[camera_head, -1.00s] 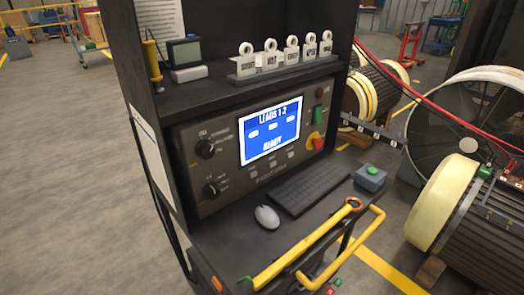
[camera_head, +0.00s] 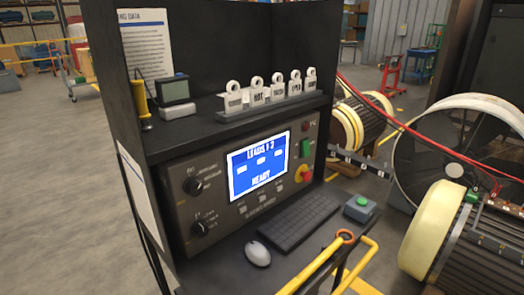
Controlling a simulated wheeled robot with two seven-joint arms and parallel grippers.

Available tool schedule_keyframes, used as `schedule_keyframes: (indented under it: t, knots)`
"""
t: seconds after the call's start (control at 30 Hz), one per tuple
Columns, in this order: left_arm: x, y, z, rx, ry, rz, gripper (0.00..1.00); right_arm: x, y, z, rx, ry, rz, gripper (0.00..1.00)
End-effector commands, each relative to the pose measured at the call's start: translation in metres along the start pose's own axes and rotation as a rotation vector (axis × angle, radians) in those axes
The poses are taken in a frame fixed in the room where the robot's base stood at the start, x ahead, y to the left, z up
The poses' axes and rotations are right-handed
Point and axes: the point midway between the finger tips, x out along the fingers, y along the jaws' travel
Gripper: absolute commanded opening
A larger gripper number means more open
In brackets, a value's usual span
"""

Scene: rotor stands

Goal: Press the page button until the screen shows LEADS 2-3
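The blue screen (camera_head: 257,165) is set in the grey control panel (camera_head: 215,224) of the dark cabinet. Its top line appears to read LEADS 1-3, and its lower line reads READY. Small light boxes show between the two lines. A row of three small buttons (camera_head: 261,199) sits just below the screen. Their labels are too small to read, so I cannot tell which is the page button. Neither of my grippers is in view.
A mouse (camera_head: 257,253), keyboard (camera_head: 299,220) and green-button box (camera_head: 360,208) lie on the shelf below.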

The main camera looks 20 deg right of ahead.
Motion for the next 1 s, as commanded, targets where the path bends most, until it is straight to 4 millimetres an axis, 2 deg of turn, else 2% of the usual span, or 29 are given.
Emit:
schedule_keyframes:
  t: [0.07,0.4,0.47,0.5,1.0]
  knots:
    - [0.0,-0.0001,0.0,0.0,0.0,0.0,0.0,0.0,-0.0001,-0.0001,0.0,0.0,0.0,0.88]
    - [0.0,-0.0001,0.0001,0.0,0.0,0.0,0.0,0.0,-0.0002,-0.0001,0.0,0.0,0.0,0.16]
    - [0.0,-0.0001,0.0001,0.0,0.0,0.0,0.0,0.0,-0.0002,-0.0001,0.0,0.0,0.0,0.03]
    - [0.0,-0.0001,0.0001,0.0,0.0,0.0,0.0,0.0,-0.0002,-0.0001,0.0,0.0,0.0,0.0]
    - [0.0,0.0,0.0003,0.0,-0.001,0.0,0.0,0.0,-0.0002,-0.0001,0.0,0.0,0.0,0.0]
